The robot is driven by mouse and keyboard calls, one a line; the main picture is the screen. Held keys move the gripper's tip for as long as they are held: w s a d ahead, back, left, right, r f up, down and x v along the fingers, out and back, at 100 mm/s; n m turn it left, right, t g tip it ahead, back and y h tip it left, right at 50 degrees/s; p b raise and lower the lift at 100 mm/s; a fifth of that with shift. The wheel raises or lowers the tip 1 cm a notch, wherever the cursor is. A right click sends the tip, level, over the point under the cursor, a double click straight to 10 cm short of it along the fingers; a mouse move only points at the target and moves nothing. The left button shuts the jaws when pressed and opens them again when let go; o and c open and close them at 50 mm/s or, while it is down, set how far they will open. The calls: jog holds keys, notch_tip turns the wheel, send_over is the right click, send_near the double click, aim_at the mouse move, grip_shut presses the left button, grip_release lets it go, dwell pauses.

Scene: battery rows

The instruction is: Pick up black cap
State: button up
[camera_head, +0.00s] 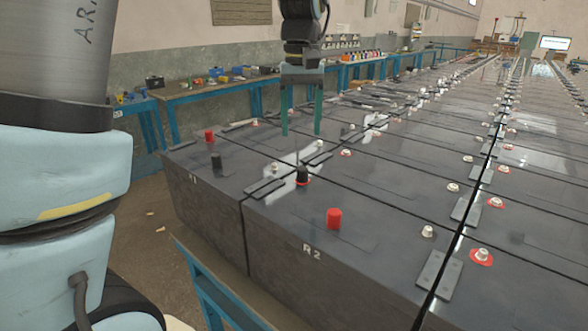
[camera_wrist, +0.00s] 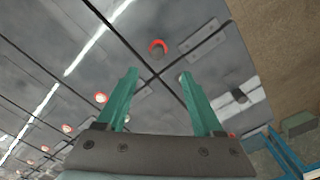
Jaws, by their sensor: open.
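A black cap (camera_head: 302,175) stands on the battery marked R2 (camera_head: 345,270), with a red ring at its base. In the wrist view a dark cap with a red ring (camera_wrist: 157,53) shows just beyond the fingertips, midway between them. A second black cap (camera_head: 216,161) stands on the battery marked R1 (camera_head: 205,205); a dark cap also shows at the right in the wrist view (camera_wrist: 239,96). My gripper (camera_head: 301,132) is open and empty, fingers pointing down above the batteries, apart from the caps. Its green fingers also show in the wrist view (camera_wrist: 158,75).
Red caps stand on R2 (camera_head: 334,218) and R1 (camera_head: 209,135). Flat metal connectors (camera_head: 265,188) and bare terminals (camera_head: 427,231) sit on the battery tops. A blue workbench (camera_head: 210,90) with tools stands along the wall. Floor shows left of the batteries.

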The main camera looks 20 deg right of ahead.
send_over(302, 168)
notch_tip(302, 168, down, 5)
jog(key=shift+w+p, duration=0.15)
jog(key=shift+p, duration=0.25)
jog(key=shift+s+f+p, duration=0.2)
jog(key=shift+f+p, duration=0.75)
jog(key=shift+f, duration=1.8)
grip_shut()
